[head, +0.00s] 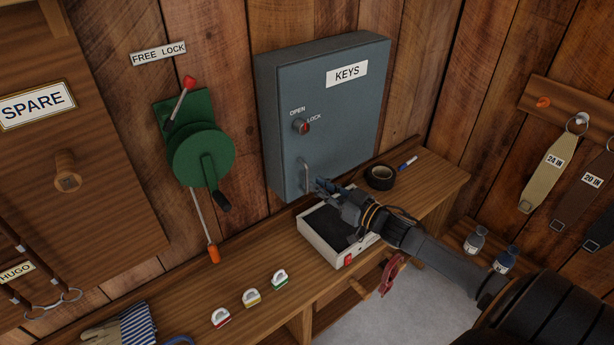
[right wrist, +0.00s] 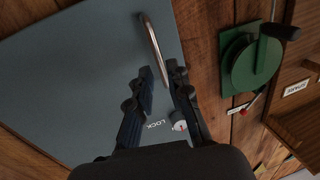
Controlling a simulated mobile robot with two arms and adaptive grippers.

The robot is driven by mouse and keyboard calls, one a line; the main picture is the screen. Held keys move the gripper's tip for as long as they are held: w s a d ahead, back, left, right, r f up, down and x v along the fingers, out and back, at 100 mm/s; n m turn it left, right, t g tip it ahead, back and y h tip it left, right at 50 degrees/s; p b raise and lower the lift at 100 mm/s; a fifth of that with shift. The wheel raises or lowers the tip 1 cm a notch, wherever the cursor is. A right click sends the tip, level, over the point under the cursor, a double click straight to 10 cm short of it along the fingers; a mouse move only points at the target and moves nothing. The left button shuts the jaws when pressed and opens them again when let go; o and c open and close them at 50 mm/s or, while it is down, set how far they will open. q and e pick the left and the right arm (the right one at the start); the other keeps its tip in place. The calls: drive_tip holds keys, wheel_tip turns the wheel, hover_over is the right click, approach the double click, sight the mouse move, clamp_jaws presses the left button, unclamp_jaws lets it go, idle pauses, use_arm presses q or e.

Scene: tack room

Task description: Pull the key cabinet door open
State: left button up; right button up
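The key cabinet (head: 340,110) is a blue-grey box on the wooden wall with a "KEYS" label, and its door looks shut. A red-centred lock knob (head: 302,127) sits on the door between the words OPEN and LOCK; I cannot tell which it points to. A metal bar handle (head: 306,176) stands upright low on the door's left side. My right gripper (head: 322,187) is just right of the handle. In the right wrist view the handle (right wrist: 153,48) lies just beyond the parted, empty fingertips (right wrist: 161,72). My left gripper is not in view.
A white tray with a dark inside (head: 312,222) sits on the bench under my right gripper. Black tape (head: 379,177) and a marker (head: 407,163) lie to its right, several small padlocks (head: 251,297) to its left. A green crank winch (head: 200,152) hangs left of the cabinet.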

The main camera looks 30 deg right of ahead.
sight(307, 190)
drive_tip(key=shift+p+x, duration=0.4)
drive_tip(key=shift+x, duration=2.15)
clamp_jaws()
